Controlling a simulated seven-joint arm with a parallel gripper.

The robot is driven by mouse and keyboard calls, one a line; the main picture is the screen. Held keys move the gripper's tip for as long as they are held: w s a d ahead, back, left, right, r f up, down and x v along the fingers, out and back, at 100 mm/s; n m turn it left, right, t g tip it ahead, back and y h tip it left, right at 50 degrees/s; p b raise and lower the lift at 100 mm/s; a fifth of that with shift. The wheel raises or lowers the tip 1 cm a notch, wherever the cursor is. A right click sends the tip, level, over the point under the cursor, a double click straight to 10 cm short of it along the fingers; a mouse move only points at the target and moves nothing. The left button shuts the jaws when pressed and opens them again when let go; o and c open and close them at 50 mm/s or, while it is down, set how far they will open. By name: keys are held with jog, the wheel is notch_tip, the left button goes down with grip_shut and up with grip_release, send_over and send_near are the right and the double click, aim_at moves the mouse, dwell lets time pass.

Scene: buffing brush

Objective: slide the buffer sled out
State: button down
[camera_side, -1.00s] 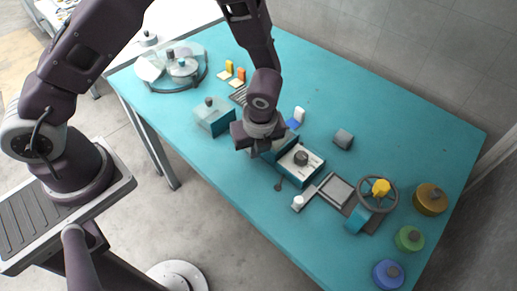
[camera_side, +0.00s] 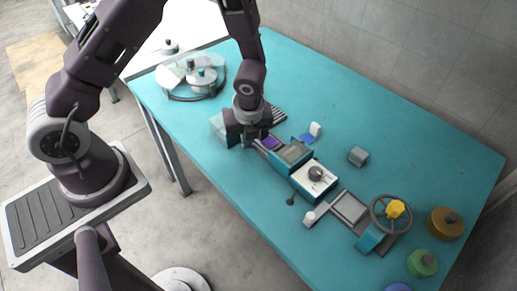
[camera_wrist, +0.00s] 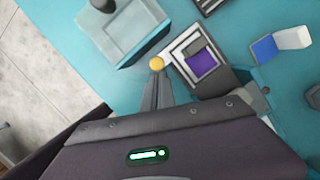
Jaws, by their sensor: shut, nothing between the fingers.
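The sled that I take as the buffer sled shows in the wrist view as a purple pad (camera_wrist: 201,62) in a striped black-and-white frame. It sticks out beside a dark grey housing (camera_wrist: 225,82). A gold ball knob (camera_wrist: 156,63) lies left of the frame, right at my fingertips; whether they touch it I cannot tell. My gripper (camera_wrist: 158,76) is shut and empty. In the side view the purple pad (camera_side: 270,143) shows just right of my gripper (camera_side: 247,141), left of the teal machine (camera_side: 293,157). My gripper hides the sled's left end there.
A clear-lidded box (camera_side: 217,125) stands close left of my gripper. A white-topped unit with a knob (camera_side: 315,178) and a handwheel (camera_side: 391,213) stand to the right. A blue-and-white piece (camera_side: 311,133) and grey block (camera_side: 358,156) lie behind. The table's front is mostly clear.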

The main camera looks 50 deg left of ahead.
jog(key=shift+a, duration=0.4)
jog(key=d, duration=0.1)
jog(key=s+d, duration=0.1)
jog(key=d, duration=0.1)
jog(key=shift+s+d, duration=0.3)
notch_tip(320, 180, up, 17)
jog(key=s+n+t, duration=0.1)
jog(key=s+n, duration=0.2)
jog(key=n, duration=0.2)
jog(key=s+r+n+t+h, duration=0.2)
jog(key=s+r+n+t, duration=0.1)
jog(key=s+r+n, duration=0.9)
jog(key=s+a+n, duration=0.1)
jog(key=s+n, duration=0.2)
jog(key=n, duration=0.3)
jog(key=shift+r, duration=0.3)
